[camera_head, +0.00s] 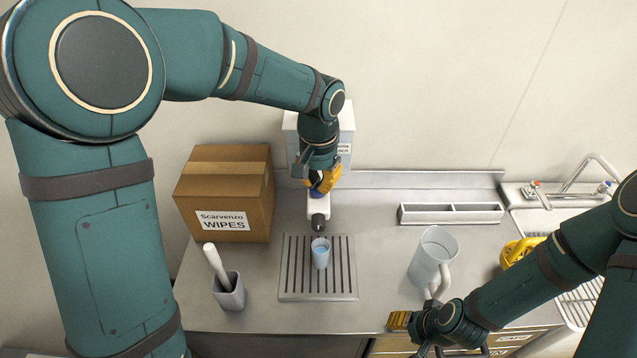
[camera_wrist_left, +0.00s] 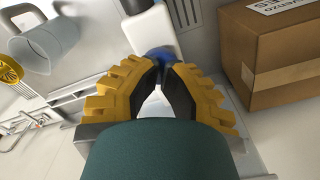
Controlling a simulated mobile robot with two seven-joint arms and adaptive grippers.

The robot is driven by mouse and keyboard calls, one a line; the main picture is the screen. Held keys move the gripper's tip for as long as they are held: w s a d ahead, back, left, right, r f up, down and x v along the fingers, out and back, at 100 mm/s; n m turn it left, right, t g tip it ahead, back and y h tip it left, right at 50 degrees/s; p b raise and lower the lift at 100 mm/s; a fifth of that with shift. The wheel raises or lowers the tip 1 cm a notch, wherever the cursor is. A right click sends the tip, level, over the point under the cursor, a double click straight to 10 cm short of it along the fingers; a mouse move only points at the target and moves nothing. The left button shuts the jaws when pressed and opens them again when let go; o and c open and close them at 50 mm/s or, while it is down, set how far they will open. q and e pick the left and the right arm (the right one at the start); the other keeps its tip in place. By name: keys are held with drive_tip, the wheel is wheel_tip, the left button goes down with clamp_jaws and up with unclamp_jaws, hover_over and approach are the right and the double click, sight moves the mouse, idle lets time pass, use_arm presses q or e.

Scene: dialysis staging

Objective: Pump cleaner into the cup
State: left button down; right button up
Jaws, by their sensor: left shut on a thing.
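A white wall-side dispenser (camera_head: 345,125) stands at the back of the counter, with a white pump spout (camera_head: 318,208) pointing forward and ending in a dark tip. My left gripper (camera_head: 322,182) is at the top of the spout, its yellow fingers shut on the pump. In the left wrist view the fingers (camera_wrist_left: 163,75) close around a blue part beside the white spout (camera_wrist_left: 152,32). A small light-blue cup (camera_head: 320,253) stands upright on the grate, just in front of the spout tip. My right gripper (camera_head: 398,320) is low at the counter's front edge; its opening is hidden.
A slatted drip grate (camera_head: 290,285) lies under the cup. A wipes carton (camera_head: 225,190) and a grey holder with a white-handled tool (camera_head: 229,292) stand left. A grey pitcher (camera_head: 430,262), a divided tray (camera_head: 451,222) and a sink (camera_head: 540,197) are right.

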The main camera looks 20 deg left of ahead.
use_arm(q)
drive_tip(key=shift+r+p, duration=1.9)
drive_tip(key=shift+r, duration=0.45)
use_arm(e)
drive_tip(key=shift+r, duration=1.9)
use_arm(q)
drive_tip(key=shift+f+b, duration=1.25)
drive_tip(key=shift+f, duration=0.6)
use_arm(e)
drive_tip(key=shift+f, duration=1.2)
use_arm(q)
drive_tip(key=shift+r, duration=0.15)
use_arm(e)
drive_tip(key=shift+r, duration=0.1)
use_arm(q)
drive_tip(key=shift+r+p, duration=1.5)
drive_tip(key=shift+r, duration=0.2)
use_arm(e)
drive_tip(key=shift+r, duration=1.4)
use_arm(q)
drive_tip(key=shift+f+b, duration=0.65)
drive_tip(key=shift+f, duration=0.3)
use_arm(e)
drive_tip(key=shift+f, duration=0.7)
